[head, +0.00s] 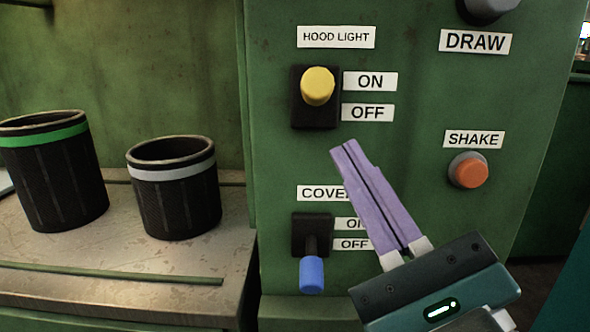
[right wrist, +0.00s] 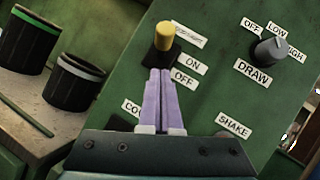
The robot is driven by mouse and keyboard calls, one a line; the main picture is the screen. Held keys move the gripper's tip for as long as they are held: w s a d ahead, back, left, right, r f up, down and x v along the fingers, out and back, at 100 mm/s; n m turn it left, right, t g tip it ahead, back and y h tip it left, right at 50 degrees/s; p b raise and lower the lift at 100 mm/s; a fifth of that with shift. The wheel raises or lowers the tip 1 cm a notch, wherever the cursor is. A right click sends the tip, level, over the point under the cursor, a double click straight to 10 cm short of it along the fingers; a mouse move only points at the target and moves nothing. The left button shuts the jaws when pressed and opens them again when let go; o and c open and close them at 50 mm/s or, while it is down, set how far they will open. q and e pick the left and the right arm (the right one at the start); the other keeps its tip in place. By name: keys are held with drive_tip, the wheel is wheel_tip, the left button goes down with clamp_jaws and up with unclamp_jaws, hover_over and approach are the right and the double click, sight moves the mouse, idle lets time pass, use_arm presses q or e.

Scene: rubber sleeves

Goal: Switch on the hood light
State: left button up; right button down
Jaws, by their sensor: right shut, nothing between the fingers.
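The hood light switch has a yellow knob (head: 318,86) on a black plate (head: 315,122), under the HOOD LIGHT label (head: 336,37). The knob sits at the upper part of the plate, level with the ON label (head: 370,82) and above the OFF label (head: 368,113). My right gripper (head: 345,148) has purple fingers, shut and empty, with the tips just below and right of the plate in the head view. In the right wrist view the fingertips (right wrist: 160,72) overlap the plate's lower part, below the yellow knob (right wrist: 164,36). I cannot tell whether they touch it. My left gripper is out of view.
Below is the cover switch with a blue knob (head: 312,274) pointing down, partly labelled behind my fingers. An orange SHAKE button (head: 469,170) and grey DRAW dial (right wrist: 270,50) are to the right. Two black bins (head: 55,180) (head: 176,200) stand on the left counter.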

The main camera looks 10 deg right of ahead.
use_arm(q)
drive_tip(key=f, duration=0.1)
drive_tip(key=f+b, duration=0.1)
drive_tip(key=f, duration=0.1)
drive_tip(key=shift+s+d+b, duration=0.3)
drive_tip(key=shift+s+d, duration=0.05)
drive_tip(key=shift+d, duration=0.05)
use_arm(e)
drive_tip(key=v, duration=1.1)
drive_tip(key=shift+r, duration=0.15)
drive_tip(key=shift+d, duration=0.15)
